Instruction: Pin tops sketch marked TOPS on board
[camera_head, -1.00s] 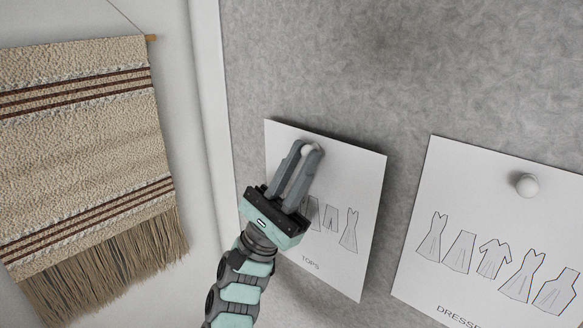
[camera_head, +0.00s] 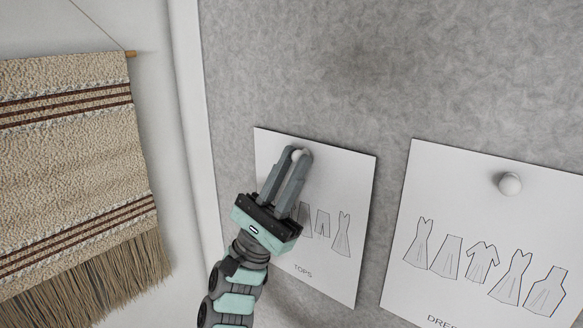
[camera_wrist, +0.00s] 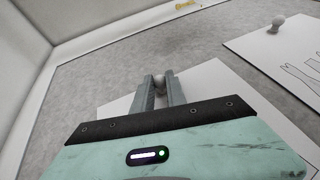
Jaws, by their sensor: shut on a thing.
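The tops sketch (camera_head: 338,179), a white sheet marked TOPS with drawn garments, lies against the grey board (camera_head: 380,62). In the wrist view the sheet (camera_wrist: 208,78) shows around and beyond my fingers. My gripper (camera_head: 298,156) is over the upper part of the sheet, with its fingertips shut on a white round pin (camera_head: 297,154). The pin (camera_wrist: 159,82) also shows between the fingertips in the wrist view. My fingers and wrist hide the left part of the drawings. I cannot tell whether the pin goes into the board.
A dresses sketch (camera_head: 450,190) hangs to the right, held by a white round pin (camera_head: 509,184). A woven wall hanging (camera_head: 70,150) hangs at the left, beyond the board's white frame (camera_head: 190,90). The board above the sheets is bare.

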